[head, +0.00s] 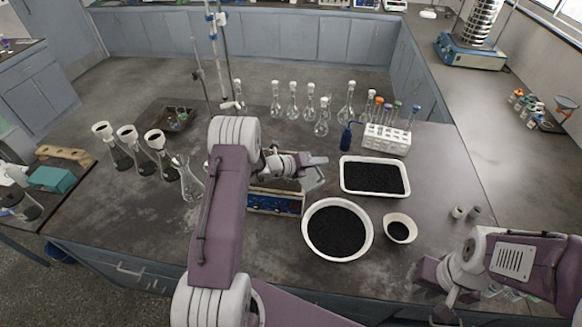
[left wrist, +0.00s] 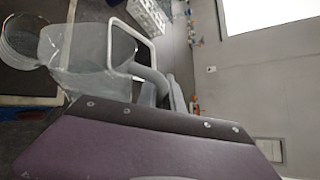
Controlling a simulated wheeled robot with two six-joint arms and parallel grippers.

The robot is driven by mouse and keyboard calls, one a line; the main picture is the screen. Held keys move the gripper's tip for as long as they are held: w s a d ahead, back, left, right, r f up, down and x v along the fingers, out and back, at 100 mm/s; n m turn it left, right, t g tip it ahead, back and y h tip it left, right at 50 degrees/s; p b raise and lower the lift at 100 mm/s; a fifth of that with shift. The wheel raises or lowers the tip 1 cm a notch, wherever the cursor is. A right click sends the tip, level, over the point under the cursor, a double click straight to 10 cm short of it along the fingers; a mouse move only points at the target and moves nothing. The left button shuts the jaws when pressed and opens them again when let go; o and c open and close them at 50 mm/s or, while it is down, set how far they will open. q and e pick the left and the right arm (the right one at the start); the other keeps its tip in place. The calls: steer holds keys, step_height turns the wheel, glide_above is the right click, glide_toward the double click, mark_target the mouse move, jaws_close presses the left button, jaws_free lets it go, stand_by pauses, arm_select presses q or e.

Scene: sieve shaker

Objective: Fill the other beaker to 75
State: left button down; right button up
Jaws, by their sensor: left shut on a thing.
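My left gripper (head: 318,170) reaches over the middle of the bench and is shut on a clear glass vessel, most likely a beaker (left wrist: 85,50), which shows tilted in the left wrist view. A second round glass rim (left wrist: 20,40) shows beside it at the left edge of that view; I cannot tell whether the two touch. The liquid level and any marks are too small to read. In the head view the left arm hides part of the area around the beakers. My right gripper (head: 446,300) is at the lower right, over the bench edge; its jaws are unclear.
A white basin (head: 308,228), a small bowl (head: 401,218) and a rectangular tray (head: 345,180) hold black grains. A tube rack (head: 387,138), a blue bottle (head: 346,138) and several flasks (head: 292,110) stand behind.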

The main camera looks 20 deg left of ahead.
arm_select(q)
steer(key=shift+r, duration=0.1)
steer(key=shift+w+a+r+n+h+p, duration=0.3)
steer(key=shift+a+r+n+h+p, duration=0.3)
steer(key=shift+r+p, duration=0.2)
stand_by(4.6)
